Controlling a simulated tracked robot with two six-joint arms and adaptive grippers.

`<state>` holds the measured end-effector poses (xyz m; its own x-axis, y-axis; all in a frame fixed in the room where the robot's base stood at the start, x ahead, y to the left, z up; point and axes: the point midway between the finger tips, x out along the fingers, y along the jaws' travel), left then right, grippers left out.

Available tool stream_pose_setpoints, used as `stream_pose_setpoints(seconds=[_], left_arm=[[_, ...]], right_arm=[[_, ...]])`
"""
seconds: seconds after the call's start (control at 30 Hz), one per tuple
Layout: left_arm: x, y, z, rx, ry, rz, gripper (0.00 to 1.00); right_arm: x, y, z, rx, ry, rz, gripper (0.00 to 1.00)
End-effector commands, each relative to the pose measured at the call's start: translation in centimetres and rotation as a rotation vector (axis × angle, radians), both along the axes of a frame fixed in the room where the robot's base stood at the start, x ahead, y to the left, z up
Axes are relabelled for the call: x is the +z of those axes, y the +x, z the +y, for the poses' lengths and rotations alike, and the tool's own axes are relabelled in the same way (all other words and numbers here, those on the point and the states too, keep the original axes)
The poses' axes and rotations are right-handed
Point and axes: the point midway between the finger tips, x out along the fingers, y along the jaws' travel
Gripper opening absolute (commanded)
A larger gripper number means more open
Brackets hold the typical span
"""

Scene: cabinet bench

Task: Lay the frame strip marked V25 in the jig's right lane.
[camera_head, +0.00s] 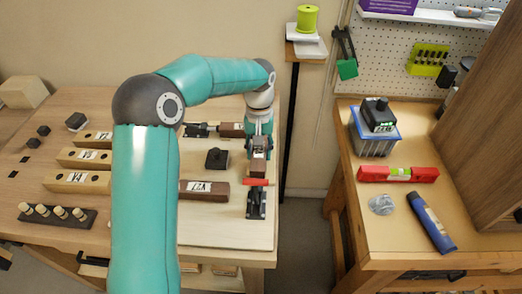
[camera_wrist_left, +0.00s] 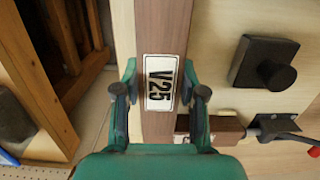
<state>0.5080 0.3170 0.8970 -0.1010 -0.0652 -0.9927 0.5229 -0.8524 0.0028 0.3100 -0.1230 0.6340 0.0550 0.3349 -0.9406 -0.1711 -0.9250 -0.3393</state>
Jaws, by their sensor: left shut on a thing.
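The brown frame strip marked V25 (camera_wrist_left: 162,80) is between the fingers of my left gripper (camera_wrist_left: 160,92) in the left wrist view, its white label facing up. The strip runs away up the picture. In the head view my left gripper (camera_head: 259,142) is shut on this strip (camera_head: 258,167) near the right edge of the left table. I cannot tell whether the strip is resting or held just above the surface. The jig's lanes are not clearly visible. A dark block with a knob (camera_head: 217,159) stands left of the strip; it also shows in the wrist view (camera_wrist_left: 265,62). My right gripper is not in view.
A black clamp (camera_head: 256,204) with a red handle (camera_head: 258,182) lies nearer me. A second brown strip (camera_head: 204,190) is partly behind my arm, another (camera_head: 231,130) lies farther back. Pale labelled strips (camera_head: 84,158) and a peg rack (camera_head: 57,215) fill the left. A gap separates the right bench (camera_head: 400,235).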

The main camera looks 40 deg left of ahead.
Motion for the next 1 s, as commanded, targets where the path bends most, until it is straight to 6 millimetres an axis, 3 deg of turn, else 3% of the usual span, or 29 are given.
stream_pose_setpoints(seconds=[0.47, 0.5, 0.63, 0.87, 0.93, 1.0], left_arm=[[-0.86, -0.03, -0.04, -0.001, 0.000, 0.002, 0.02], [-0.89, -0.04, -0.05, -0.001, 0.000, 0.004, 0.46], [-0.95, -0.06, -0.08, -0.001, 0.000, 0.004, 0.68], [-0.83, 0.00, -0.07, -0.002, 0.000, 0.002, 0.70], [-0.82, 0.00, -0.07, -0.002, 0.000, 0.002, 0.79], [-0.80, 0.01, -0.07, -0.001, 0.000, 0.001, 0.79]], right_arm=[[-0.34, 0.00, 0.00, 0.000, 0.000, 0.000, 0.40], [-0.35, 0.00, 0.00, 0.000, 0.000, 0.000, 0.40], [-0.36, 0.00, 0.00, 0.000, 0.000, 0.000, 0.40], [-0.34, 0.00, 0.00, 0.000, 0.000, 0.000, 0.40], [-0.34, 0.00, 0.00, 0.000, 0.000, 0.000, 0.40], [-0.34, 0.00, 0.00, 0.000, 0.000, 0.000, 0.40]])
